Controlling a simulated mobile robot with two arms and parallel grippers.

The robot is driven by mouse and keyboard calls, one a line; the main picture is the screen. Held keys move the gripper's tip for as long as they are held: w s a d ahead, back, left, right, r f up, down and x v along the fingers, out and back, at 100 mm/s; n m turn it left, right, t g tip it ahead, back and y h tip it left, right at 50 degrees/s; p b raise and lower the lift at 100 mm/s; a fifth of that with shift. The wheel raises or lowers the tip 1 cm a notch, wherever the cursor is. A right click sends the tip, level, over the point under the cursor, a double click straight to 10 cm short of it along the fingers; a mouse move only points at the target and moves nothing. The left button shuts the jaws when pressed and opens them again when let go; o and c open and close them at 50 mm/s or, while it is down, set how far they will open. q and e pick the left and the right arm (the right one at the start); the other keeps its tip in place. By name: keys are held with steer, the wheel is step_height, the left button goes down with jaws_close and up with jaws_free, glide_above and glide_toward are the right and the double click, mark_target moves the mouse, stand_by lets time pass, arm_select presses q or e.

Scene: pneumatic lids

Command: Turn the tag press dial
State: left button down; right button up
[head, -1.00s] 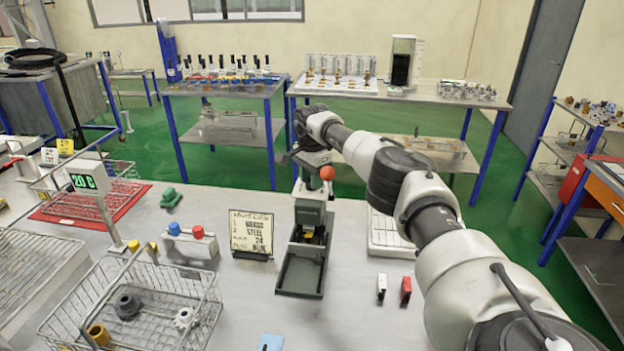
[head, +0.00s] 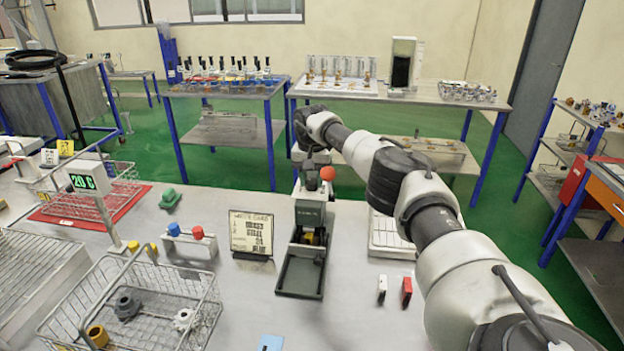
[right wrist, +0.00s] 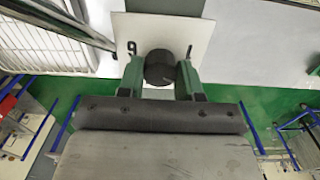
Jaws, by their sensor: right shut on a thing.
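The tag press (head: 308,215) stands upright on the bench, a dark green-grey machine with a red ball (head: 327,173) on its lever and a shallow tray at its foot. My right gripper (head: 308,150) is at the top of the press, partly hidden by my wrist. In the right wrist view, the green fingers (right wrist: 160,72) are shut on a dark round dial knob (right wrist: 158,66). A pale plate (right wrist: 190,38) with dark figures lies behind the knob; most figures are covered. My left gripper is not in view.
A lettered card (head: 251,234) stands left of the press. A wire basket (head: 205,300) with several parts is at the front left. A white tray (head: 390,240) and small white and red blocks (head: 406,291) are to the right. The bench front is mostly clear.

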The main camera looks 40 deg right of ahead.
mark_target(312, 180)
steer(key=shift+w+r, duration=0.1)
steer(key=shift+r, duration=0.15)
steer(key=o, duration=0.9)
steer(key=shift+f, duration=0.15)
steer(key=shift+r, duration=0.3)
step_height(312, 180, up, 10)
steer(key=shift+r+b, duration=0.15)
steer(key=shift+b, duration=0.65)
